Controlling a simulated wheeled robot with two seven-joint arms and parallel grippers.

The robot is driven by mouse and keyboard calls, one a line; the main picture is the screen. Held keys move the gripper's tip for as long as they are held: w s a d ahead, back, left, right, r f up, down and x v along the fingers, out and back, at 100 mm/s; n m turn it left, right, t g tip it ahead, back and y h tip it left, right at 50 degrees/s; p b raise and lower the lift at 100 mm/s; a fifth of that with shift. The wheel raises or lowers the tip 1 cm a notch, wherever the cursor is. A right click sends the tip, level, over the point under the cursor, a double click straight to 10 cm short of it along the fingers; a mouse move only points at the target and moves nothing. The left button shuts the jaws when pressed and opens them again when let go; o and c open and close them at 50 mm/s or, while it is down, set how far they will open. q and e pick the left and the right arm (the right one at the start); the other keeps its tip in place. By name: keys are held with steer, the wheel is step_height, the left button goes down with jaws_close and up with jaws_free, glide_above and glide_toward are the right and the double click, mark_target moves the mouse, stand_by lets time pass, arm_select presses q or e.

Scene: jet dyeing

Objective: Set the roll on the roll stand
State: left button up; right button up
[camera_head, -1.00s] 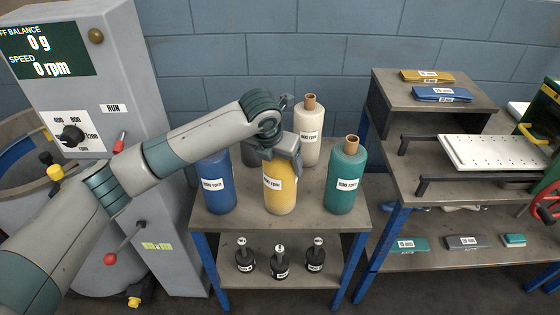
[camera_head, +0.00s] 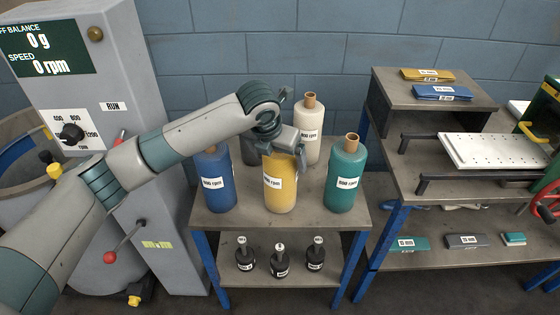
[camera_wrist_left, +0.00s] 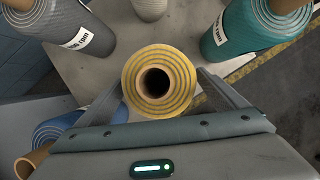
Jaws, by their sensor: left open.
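A yellow roll (camera_head: 280,190) with a white rpm label stands upright on the front middle of a grey-topped stand (camera_head: 238,214) with blue legs. In the left wrist view its coiled end and open core (camera_wrist_left: 160,82) face the camera. My left gripper (camera_head: 284,148) is open at the top of this roll. In the wrist view its fingers (camera_wrist_left: 160,95) lie on either side of the roll's end; I cannot tell whether they touch it. Other upright rolls are blue (camera_head: 216,182), teal (camera_head: 345,181), cream (camera_head: 308,135) and dark grey (camera_head: 249,151), the last mostly hidden by my arm.
Small black weighted pieces (camera_head: 280,262) stand on the lower shelf. A grey machine (camera_head: 110,120) with a display and levers is at the left. A workbench (camera_head: 395,105) with coloured swatches and a white plate (camera_head: 492,151) is at the right.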

arm_select(q)
steer(key=b+v, duration=0.1)
steer(key=v, duration=0.8)
steer(key=shift+s+a+r, duration=0.1)
steer(key=shift+r, duration=0.1)
steer(key=shift+s+r, duration=0.15)
steer(key=shift+r, duration=0.25)
arm_select(e)
steer(key=shift+s+d+f+g, duration=0.25)
steer(key=shift+f+g, duration=0.15)
steer(key=shift+f, duration=0.1)
steer(key=shift+w, duration=0.25)
